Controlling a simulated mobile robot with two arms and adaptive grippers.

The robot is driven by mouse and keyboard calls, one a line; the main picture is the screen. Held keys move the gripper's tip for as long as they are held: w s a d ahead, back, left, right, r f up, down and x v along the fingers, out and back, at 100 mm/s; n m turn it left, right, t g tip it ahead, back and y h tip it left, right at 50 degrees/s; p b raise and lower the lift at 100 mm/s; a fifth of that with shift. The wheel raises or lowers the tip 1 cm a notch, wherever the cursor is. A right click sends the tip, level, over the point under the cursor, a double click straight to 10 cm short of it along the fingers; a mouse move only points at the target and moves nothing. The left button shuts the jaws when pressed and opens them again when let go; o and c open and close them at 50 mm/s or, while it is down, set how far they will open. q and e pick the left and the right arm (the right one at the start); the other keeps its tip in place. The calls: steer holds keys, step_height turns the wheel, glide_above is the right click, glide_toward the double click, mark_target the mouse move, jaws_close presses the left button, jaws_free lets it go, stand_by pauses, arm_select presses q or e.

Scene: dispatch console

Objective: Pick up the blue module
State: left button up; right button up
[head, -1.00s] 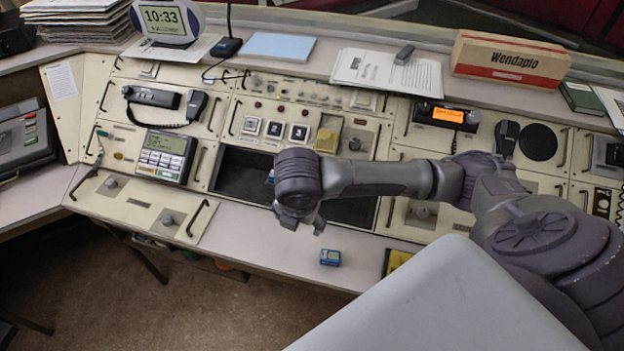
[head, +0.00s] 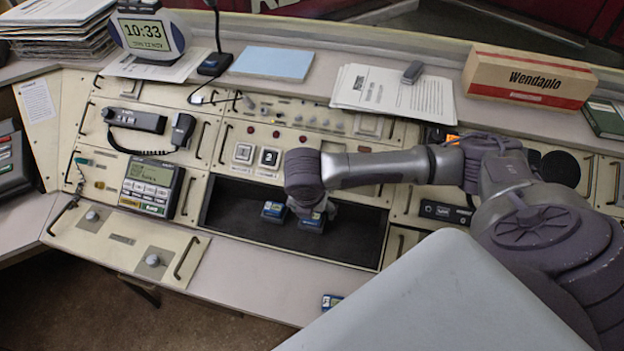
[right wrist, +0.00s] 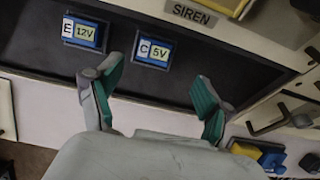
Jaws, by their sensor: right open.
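Several blue modules are in view. Two sit in the dark recessed tray (head: 350,230): a left one (head: 273,211) and a right one (head: 312,224), partly covered by my right gripper (head: 320,211). In the right wrist view two blue modules lie in the tray, one labelled E 12V (right wrist: 84,32) and one labelled C 5V (right wrist: 153,51). My right gripper's green-padded fingers (right wrist: 158,92) are spread with nothing between them, and the C 5V module lies beyond them. Another blue module (head: 331,301) lies on the front ledge, partly cut off by my body. My left gripper is out of view.
A display unit (head: 150,186) and a corded handset (head: 137,121) are left of the tray. The Wendaplo box (head: 530,78), papers (head: 390,92) and a clock (head: 150,34) stand on the back shelf. A SIREN label (right wrist: 194,12) is beside the tray.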

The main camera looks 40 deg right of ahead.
steer(key=shift+w+d+f, duration=0.15)
steer(key=shift+w+f, duration=0.05)
steer(key=shift+f, duration=0.25)
steer(key=x, duration=0.4)
steer(key=shift+w+f+p, duration=0.3)
steer(key=shift+w+f, duration=0.05)
steer(key=shift+f, duration=0.05)
steer(key=shift+w+f, duration=0.15)
steer(key=shift+f, duration=0.2)
steer(key=shift+c, duration=1.3)
steer(key=c, duration=1)
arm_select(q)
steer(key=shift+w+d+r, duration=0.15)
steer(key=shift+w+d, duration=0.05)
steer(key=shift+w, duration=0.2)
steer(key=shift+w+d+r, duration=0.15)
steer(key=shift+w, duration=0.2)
arm_select(e)
steer(key=shift+c, duration=0.2)
steer(key=shift+r, duration=0.1)
